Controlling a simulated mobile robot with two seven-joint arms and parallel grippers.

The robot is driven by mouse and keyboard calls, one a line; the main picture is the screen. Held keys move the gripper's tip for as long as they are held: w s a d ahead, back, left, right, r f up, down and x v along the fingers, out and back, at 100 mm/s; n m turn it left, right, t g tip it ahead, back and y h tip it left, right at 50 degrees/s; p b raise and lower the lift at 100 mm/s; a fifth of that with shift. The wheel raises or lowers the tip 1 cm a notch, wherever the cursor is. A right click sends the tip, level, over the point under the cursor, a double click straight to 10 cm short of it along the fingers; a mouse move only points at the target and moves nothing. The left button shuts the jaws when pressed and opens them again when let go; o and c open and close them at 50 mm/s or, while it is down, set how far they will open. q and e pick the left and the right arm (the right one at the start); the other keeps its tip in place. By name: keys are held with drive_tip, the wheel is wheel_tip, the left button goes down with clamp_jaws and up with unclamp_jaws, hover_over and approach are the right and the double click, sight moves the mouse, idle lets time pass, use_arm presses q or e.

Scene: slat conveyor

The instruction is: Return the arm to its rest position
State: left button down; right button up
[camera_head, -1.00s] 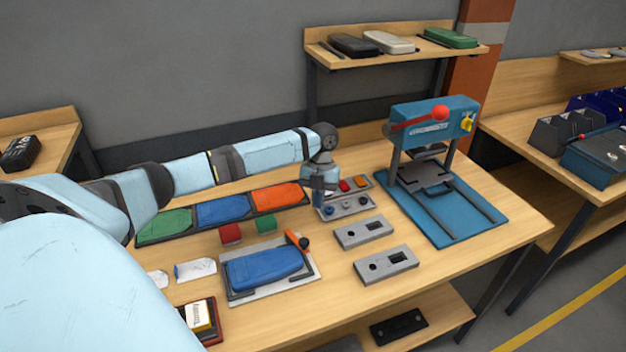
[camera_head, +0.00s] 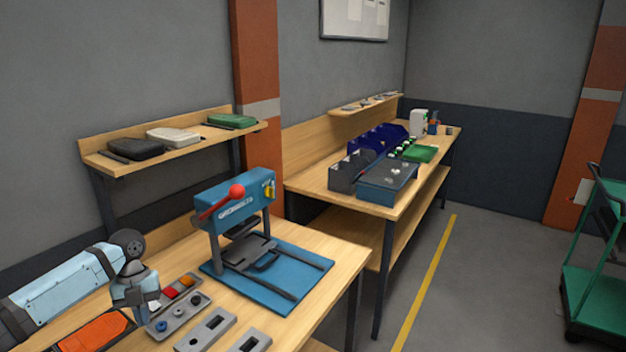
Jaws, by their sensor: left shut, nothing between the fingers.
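My left arm comes in from the lower left over the workbench. Its gripper (camera_head: 143,314) points down beside the grey button panel (camera_head: 178,318), and its fingers are shut with nothing between them. I cannot tell whether the fingertips touch anything below. An orange tray piece (camera_head: 95,331) lies left of the gripper, partly cut off by the frame. My right gripper is not in view.
A blue press (camera_head: 238,205) with a red-knobbed lever stands on a blue base right of the gripper. Grey plates (camera_head: 205,332) lie in front. A shelf (camera_head: 190,143) with several cases is behind. A second bench (camera_head: 365,200) and a green cart (camera_head: 598,280) stand right.

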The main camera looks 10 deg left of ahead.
use_arm(q)
drive_tip(key=s+d+f+n+t, duration=0.2)
drive_tip(key=s+d+f+n, duration=0.35)
drive_tip(key=s+d, duration=0.35)
drive_tip(key=s+d+f+n+t, duration=0.1)
drive_tip(key=s+d+f+n, duration=0.5)
drive_tip(key=d, duration=0.6)
drive_tip(key=s+a+r+n+t+y, duration=0.1)
drive_tip(key=s+r+n+t, duration=0.15)
drive_tip(key=s+n, duration=0.55)
drive_tip(key=s+a+r+n+t, duration=0.1)
drive_tip(key=s+r+n, duration=0.2)
drive_tip(key=s+n, duration=0.45)
drive_tip(key=w+d+f+t+h, duration=0.1)
drive_tip(key=w+d+f+t, duration=0.2)
drive_tip(key=f, duration=0.3)
drive_tip(key=w+d+f+t+h, duration=0.1)
drive_tip(key=w+d+f+t, duration=0.2)
drive_tip(key=f, duration=0.4)
drive_tip(key=shift+d+f+m+t+h, duration=0.3)
drive_tip(key=shift+d+t, duration=0.05)
drive_tip(key=shift+t, duration=0.4)
drive_tip(key=shift+w, duration=0.1)
